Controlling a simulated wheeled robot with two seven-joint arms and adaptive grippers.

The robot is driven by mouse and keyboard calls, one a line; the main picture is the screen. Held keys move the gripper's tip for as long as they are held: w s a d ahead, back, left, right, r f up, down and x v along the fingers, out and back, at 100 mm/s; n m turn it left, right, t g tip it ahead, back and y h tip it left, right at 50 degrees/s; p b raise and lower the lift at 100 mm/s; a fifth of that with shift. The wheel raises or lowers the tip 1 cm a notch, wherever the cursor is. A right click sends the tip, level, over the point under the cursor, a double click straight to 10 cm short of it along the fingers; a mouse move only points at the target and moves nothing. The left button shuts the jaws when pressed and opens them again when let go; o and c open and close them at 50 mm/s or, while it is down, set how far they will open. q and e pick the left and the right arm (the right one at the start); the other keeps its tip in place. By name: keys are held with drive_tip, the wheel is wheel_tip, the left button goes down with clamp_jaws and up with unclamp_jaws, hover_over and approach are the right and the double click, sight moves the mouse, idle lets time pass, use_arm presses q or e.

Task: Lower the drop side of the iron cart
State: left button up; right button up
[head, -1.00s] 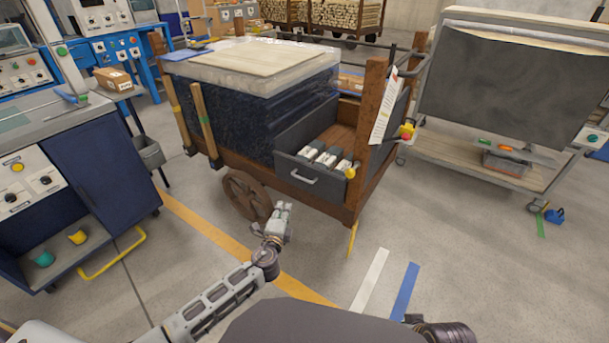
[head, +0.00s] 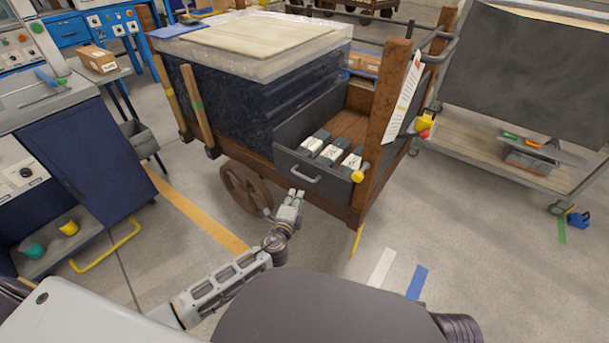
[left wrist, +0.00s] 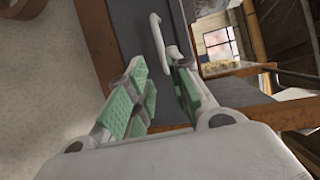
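The iron cart (head: 262,156) is rust-brown with spoked wheels, and its dark grey drop side (head: 330,188) stands upright at the near end. A pale bar handle (head: 304,176) is on the panel's outer face; it also shows in the left wrist view (left wrist: 158,42). Yellow knobs sit at the panel's right end (head: 358,175) and by the corner post (head: 425,123). My left gripper (head: 291,200) is just below and in front of the handle. In the left wrist view its green-padded fingers (left wrist: 158,82) are apart, with the handle just beyond the tips. My right gripper is out of view.
Labelled dark blocks (head: 332,150) lie inside the cart beside a wrapped stack (head: 250,95). A blue cabinet (head: 90,170) stands left, and a wheeled board with a shelf (head: 500,155) stands right. The floor right of the cart is mostly clear.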

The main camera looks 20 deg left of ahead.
sight(304, 176)
use_arm(q)
drive_tip(key=shift+w, duration=0.1)
idle(0.3)
drive_tip(key=shift+w+a+f+b, duration=0.1)
drive_tip(key=shift+w+f+b, duration=0.4)
drive_tip(key=shift+w, duration=1.7)
drive_tip(key=shift+w+a+f+b, duration=0.25)
drive_tip(key=shift+w+b, duration=0.45)
drive_tip(key=shift+w, duration=1.45)
drive_tip(key=shift+w+f+b, duration=0.45)
drive_tip(key=shift+w+b, duration=0.15)
drive_tip(key=shift+w, duration=1.7)
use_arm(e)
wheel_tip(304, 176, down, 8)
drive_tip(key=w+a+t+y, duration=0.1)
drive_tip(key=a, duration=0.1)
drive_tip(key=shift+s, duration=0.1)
use_arm(q)
drive_tip(key=shift+c, duration=0.3)
